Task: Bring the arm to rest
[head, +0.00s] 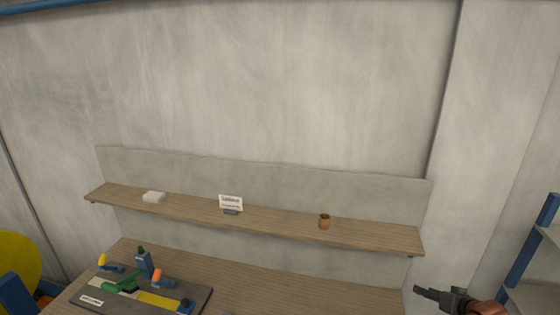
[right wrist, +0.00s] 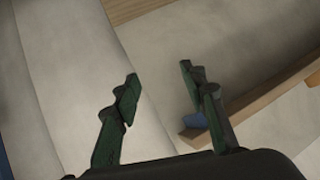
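My right gripper (head: 424,291) shows at the lower right of the head view, off the right end of the workbench. In the right wrist view its two dark green fingers (right wrist: 159,73) stand apart with nothing between them, so it is open and empty. My left gripper is in neither view.
A wooden workbench (head: 235,283) carries a dark board (head: 196,298) with green, yellow, blue and orange parts. A wall shelf (head: 275,221) holds a white block (head: 153,197), a small sign (head: 231,203) and a brown cup (head: 324,221). A blue-framed rack (head: 529,242) stands at right.

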